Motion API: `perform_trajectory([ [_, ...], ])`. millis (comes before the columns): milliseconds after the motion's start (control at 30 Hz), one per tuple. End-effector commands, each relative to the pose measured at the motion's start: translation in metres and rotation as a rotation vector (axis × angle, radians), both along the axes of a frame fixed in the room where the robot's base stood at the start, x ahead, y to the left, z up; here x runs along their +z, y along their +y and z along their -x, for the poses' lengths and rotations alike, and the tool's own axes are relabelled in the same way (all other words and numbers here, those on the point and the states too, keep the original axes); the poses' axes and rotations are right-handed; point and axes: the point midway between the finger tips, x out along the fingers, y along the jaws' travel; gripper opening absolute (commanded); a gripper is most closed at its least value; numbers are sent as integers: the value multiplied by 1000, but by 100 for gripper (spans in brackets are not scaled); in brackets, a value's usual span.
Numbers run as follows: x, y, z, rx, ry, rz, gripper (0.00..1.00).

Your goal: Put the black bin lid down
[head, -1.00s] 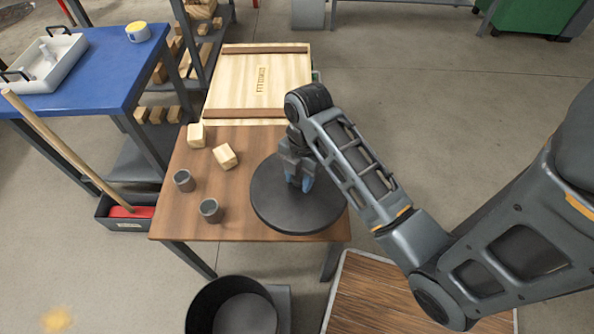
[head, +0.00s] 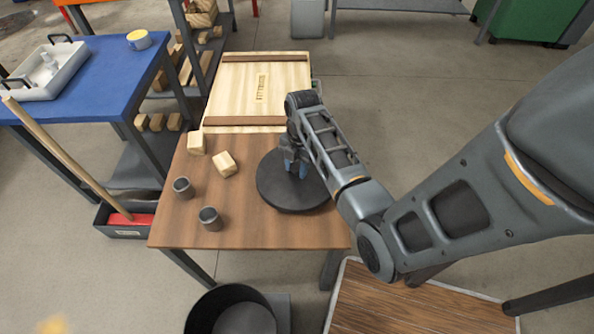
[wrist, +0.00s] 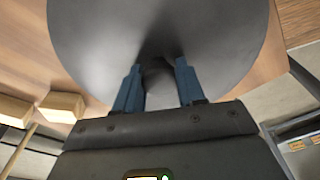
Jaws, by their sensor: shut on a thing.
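The black bin lid (head: 284,194) is a round dark disc at the right side of the brown wooden table (head: 240,232), and it looks level. Whether it touches the tabletop or hovers just above it, I cannot tell. My gripper (head: 293,168) is over the lid's middle, shut on its knob. In the wrist view the lid (wrist: 95,35) fills the upper middle, and my gripper's (wrist: 158,85) two blue fingers stand on either side of the dark knob (wrist: 158,70). The open black bin (head: 205,312) stands on the floor in front of the table.
Two wooden blocks (head: 224,164) and two grey cups (head: 211,219) stand on the table left of the lid. A wooden crate lid or panel (head: 258,88) lies behind them. A blue bench (head: 105,75) with a white tray (head: 45,72) is at the left.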

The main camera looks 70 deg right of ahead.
Motion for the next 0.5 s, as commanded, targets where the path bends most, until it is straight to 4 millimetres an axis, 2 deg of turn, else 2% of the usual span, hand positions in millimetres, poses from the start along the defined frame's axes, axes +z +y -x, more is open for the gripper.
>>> perform_trajectory([
  [100,-17,1,1,0,2,-3,4],
  [200,-24,1,1,0,2,-1,4],
  [500,-26,1,0,0,1,0,4],
])
